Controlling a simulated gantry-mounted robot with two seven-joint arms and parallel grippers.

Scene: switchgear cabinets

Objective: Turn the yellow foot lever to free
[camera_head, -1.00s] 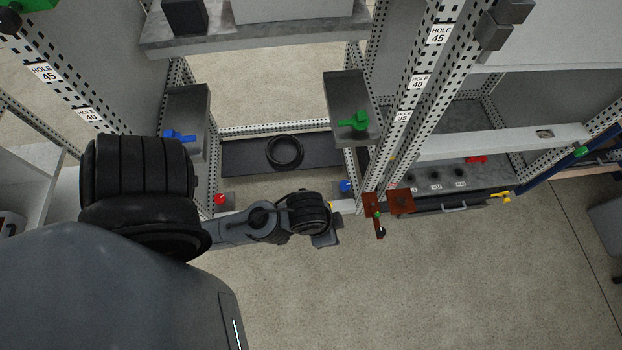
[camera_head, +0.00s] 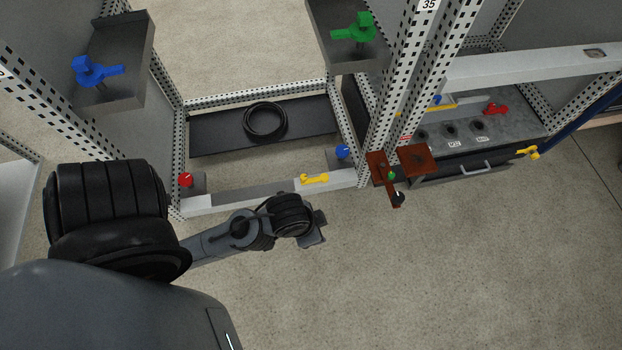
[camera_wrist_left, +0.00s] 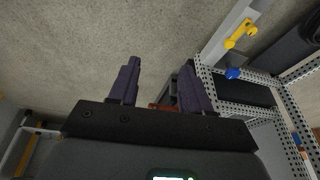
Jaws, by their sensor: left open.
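A yellow lever (camera_head: 314,179) sits on the light foot beam at the bottom of the open frame, lying roughly along the beam. It also shows in the left wrist view (camera_wrist_left: 241,34), at upper right. My left gripper (camera_head: 318,230) is in front of the beam and below the lever in the head view, apart from it. In the left wrist view its two dark fingers (camera_wrist_left: 159,66) are spread, with nothing held between them. The lever lies to the right of the fingers there. My right gripper is not in view.
A red knob (camera_head: 186,180) and a blue knob (camera_head: 342,152) flank the lever. A black coil (camera_head: 265,122) lies behind it. A brown bracket (camera_head: 415,160) and a drawer unit (camera_head: 470,167) stand to the right. Another yellow lever (camera_head: 527,152) is far right. Floor in front is clear.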

